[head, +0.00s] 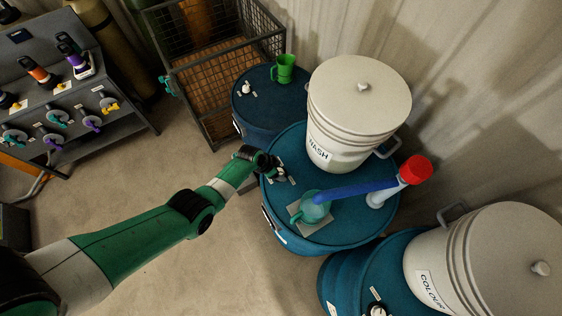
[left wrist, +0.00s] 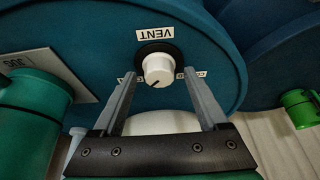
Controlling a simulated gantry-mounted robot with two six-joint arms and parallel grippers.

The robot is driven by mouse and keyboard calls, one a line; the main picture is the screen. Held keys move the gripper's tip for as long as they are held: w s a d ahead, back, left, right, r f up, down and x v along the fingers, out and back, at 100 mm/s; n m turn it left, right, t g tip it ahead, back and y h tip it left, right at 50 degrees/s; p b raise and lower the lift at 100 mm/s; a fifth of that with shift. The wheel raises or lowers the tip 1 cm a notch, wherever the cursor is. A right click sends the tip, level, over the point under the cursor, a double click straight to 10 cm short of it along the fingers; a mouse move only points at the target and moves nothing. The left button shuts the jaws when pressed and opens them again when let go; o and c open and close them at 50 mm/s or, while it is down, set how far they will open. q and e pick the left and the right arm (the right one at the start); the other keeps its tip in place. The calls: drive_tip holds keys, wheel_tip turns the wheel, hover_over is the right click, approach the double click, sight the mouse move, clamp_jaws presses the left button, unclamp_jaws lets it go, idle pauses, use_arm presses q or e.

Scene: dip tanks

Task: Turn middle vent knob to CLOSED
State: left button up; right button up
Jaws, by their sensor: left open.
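The middle blue drum (head: 345,226) stands between two other blue drums. In the left wrist view its vent knob (left wrist: 158,68) is white, on a black round base below a VENT label (left wrist: 155,34). A dark pointer line on the knob points toward the lower left of that picture. Small labels on either side of the knob are partly hidden by the fingers and cannot be read. My left gripper (left wrist: 161,76) is open, one finger on each side of the knob, with gaps showing. In the head view the left gripper (head: 275,168) hides most of the knob.
A green mug (head: 284,68) stands on the back drum. A COLOUR bucket (head: 495,262) stands on the near drum.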

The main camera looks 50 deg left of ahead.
use_arm(q)
clamp_jaws()
